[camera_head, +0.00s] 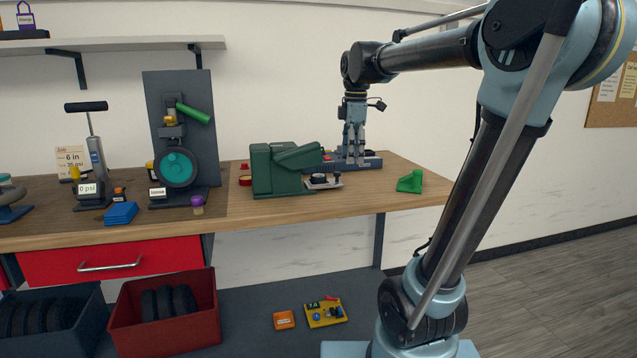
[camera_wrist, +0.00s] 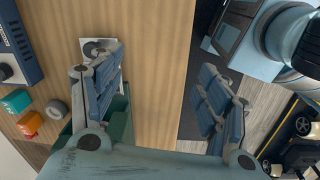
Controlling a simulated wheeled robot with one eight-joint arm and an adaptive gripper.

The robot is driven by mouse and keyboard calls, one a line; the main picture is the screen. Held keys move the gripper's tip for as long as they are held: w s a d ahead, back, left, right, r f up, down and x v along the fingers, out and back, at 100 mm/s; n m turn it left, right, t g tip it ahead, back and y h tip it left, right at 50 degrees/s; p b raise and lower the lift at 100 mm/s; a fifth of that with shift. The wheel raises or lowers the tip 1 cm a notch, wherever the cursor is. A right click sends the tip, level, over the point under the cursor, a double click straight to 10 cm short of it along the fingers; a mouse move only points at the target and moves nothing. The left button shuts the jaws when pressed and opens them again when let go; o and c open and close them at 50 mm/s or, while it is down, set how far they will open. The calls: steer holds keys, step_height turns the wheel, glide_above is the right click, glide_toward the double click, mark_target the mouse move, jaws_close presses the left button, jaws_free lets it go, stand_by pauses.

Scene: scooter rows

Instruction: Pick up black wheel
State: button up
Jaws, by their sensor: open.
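My gripper (camera_head: 354,143) is over the right part of the workbench, in front of the back wall, fingers pointing down. In the wrist view its two fingers (camera_wrist: 156,72) are wide apart with only bare wood and the bench edge between them. Black wheels (camera_head: 165,301) stand in the red bin (camera_head: 130,330) on the floor, far from my gripper. More dark wheels (camera_head: 40,316) are in the dark bin (camera_head: 85,330) at the far left. A small dark round part (camera_wrist: 57,110) lies on the bench beside the left finger; I cannot tell whether it is a wheel.
A green vise-like block (camera_head: 275,170) and a dark blue rack (camera_head: 340,163) are near my gripper. A green wedge (camera_head: 410,182) lies near the bench's right end. A grey stand with a teal wheel (camera_head: 176,167) is at left. An orange box (camera_head: 284,320) lies on the floor mat.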

steer(key=w+a+r+n, duration=0.7)
steer(key=w+a+n, duration=0.1)
steer(key=w+a, duration=0.15)
steer(key=n, duration=0.1)
glide_above(319, 179)
steer(key=w, duration=0.3)
steer(key=shift+g, duration=0.4)
step_height(319, 179, down, 12)
steer(key=shift+s+d+r, duration=0.1)
steer(key=shift+s+r, duration=0.05)
steer(key=shift+f, duration=2.55)
steer(key=shift+c, duration=0.5)
steer(key=c, duration=1.1)
